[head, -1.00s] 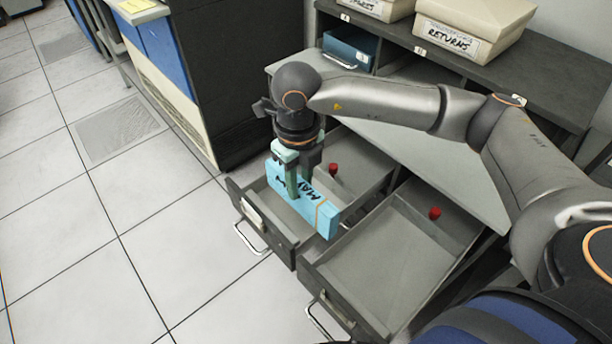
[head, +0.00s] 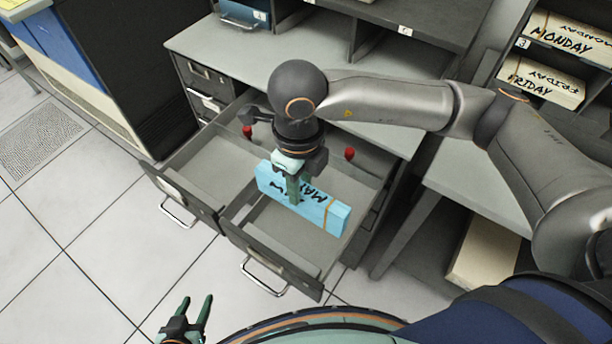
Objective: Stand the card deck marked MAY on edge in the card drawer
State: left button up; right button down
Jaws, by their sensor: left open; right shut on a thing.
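The blue card deck marked MAY (head: 325,210) is held by my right gripper (head: 294,190), which is shut on it from above. The deck is on edge, its long side running from upper left to lower right. It hangs over the right open drawer (head: 270,262); how far it is above the floor of that drawer is hard to tell. A second open drawer (head: 181,198) stands to its left and looks empty. My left gripper (head: 196,315) is open and empty at the bottom edge, away from the drawers.
Red knobs (head: 349,153) stand at the back of both drawers. A grey desk top (head: 240,55) lies behind them. Shelves on the right hold decks marked MONDAY (head: 562,38) and FRIDAY (head: 542,78). A pale box (head: 484,250) is below the right desk.

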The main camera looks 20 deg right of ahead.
jog(key=shift+f, duration=0.2)
dwell(0.5)
notch_tip(320, 180, down, 4)
jog(key=b, duration=0.4)
jog(key=shift+f+b, duration=0.3)
jog(key=shift+b, duration=0.25)
jog(key=shift+f, duration=0.1)
